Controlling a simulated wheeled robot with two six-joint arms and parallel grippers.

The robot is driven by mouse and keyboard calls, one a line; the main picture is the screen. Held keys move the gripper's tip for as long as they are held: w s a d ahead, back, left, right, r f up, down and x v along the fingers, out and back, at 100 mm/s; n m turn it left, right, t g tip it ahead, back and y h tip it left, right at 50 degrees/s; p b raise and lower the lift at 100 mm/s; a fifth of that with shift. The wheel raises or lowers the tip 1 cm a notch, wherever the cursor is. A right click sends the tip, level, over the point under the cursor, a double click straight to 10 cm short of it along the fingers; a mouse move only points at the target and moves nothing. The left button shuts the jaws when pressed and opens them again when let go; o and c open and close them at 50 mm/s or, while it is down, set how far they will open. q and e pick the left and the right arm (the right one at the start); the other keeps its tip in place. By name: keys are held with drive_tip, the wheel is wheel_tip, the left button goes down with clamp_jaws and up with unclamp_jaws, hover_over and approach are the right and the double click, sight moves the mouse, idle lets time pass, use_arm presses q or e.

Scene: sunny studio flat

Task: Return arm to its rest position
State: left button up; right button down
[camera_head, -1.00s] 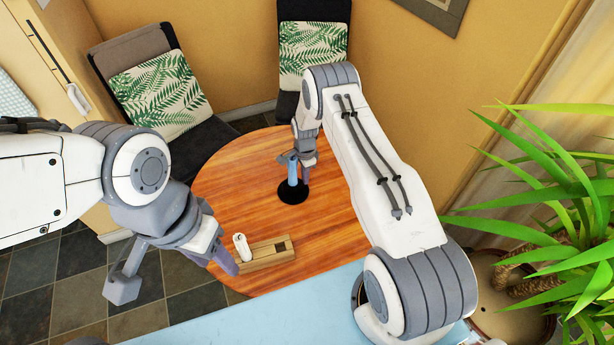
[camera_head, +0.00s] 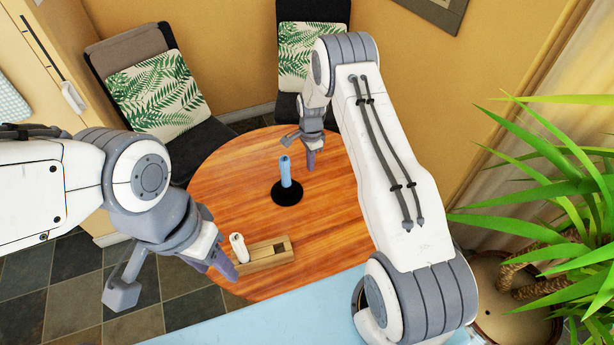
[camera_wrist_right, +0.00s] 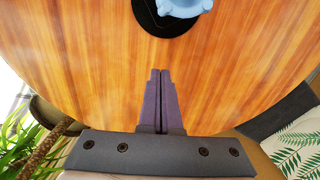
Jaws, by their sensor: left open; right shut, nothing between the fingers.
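My right arm reaches over the round wooden table (camera_head: 330,225) from the right. My right gripper (camera_head: 311,166) is shut and empty, above the table and to the right of a blue upright object (camera_head: 285,171) on a black round base (camera_head: 288,193). In the right wrist view the shut fingers (camera_wrist_right: 159,80) point toward the black base (camera_wrist_right: 160,22), with a gap between. My left gripper (camera_head: 229,268) is open at the table's front left edge, beside a white object (camera_head: 239,247) standing at a wooden block (camera_head: 270,255).
Two dark chairs with leaf-print cushions (camera_head: 155,95) stand behind the table against the yellow wall. A potted plant (camera_head: 560,200) is at the right. A light blue surface (camera_head: 260,322) lies in front.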

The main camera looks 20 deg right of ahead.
drive_tip(key=shift+r, duration=2.3)
drive_tip(key=s+a+r+n, duration=1.1)
drive_tip(key=s+a+r, duration=0.1)
drive_tip(key=a+r, duration=0.45)
drive_tip(key=s+a+r+n, duration=0.1)
drive_tip(key=s+n, duration=0.5)
drive_tip(key=s, duration=0.6)
drive_tip(key=s+a+r+n+y, duration=0.1)
drive_tip(key=s+a+r+n, duration=0.1)
drive_tip(key=s+r+n, duration=0.2)
drive_tip(key=s+n, duration=0.3)
drive_tip(key=s, duration=0.5)
drive_tip(key=shift+s, duration=0.2)
